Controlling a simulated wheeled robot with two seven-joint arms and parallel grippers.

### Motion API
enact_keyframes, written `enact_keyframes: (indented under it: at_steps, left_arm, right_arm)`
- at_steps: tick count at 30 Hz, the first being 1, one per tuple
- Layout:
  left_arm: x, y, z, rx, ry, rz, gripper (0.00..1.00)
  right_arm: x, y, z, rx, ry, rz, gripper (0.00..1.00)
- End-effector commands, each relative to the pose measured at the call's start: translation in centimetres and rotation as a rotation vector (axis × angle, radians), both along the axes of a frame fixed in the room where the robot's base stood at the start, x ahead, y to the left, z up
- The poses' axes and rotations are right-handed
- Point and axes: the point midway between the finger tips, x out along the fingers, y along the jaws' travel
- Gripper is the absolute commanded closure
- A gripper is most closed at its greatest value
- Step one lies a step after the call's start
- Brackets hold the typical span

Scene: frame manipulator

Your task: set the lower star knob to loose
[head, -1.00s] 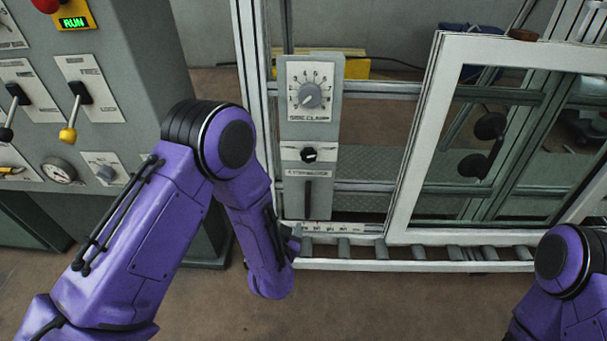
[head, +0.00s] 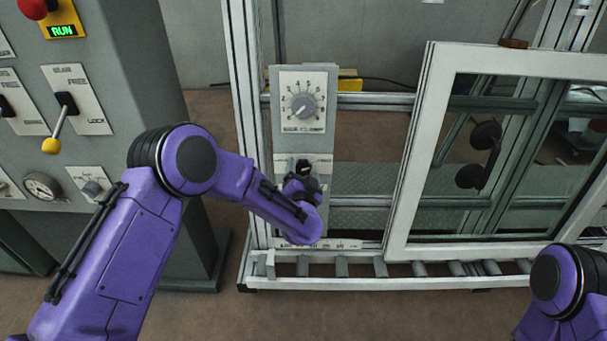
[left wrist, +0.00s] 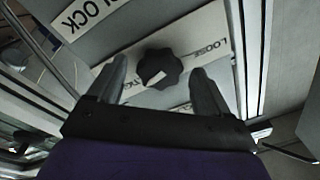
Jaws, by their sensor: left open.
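The lower star knob (left wrist: 160,68) is a black lobed knob with a pale mark, on a light plate. In the left wrist view the word LOOSE (left wrist: 214,47) is printed at the plate's right side. In the head view the knob (head: 303,166) is partly covered by my left gripper (head: 301,184). My left gripper is open, its two fingers on either side of the knob with gaps showing, so it is not gripping it. Whether the fingertips reach over the knob's depth is hard to tell. My right gripper is out of view.
Above the knob is a grey dial (head: 303,106) on the same grey post. A white-framed sliding window (head: 415,165) stands to the right. A control cabinet (head: 120,75) with levers stands at the left. Rollers (head: 380,267) run along the bottom of the frame.

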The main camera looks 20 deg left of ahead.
Motion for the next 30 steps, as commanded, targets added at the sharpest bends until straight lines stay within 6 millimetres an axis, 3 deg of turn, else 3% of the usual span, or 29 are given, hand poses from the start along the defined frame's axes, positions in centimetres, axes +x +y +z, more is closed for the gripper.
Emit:
enact_keyframes:
  at_steps: [4, 9, 20, 30]
  left_arm:
    - [-0.04, -0.02, -0.02, 0.000, 0.001, -0.001, 0.21]
    - [-0.05, -0.03, -0.03, 0.000, 0.001, -0.001, 0.77]
    - [-0.07, -0.02, -0.03, -0.039, -0.010, 0.005, 0.77]
    - [-0.05, -0.14, 0.02, -0.257, -0.074, 0.027, 0.77]
  right_arm:
    - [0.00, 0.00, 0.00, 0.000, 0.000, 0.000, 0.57]
    - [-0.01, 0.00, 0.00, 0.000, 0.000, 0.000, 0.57]
    - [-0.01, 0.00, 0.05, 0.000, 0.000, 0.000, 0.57]
    - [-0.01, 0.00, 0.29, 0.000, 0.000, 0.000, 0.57]
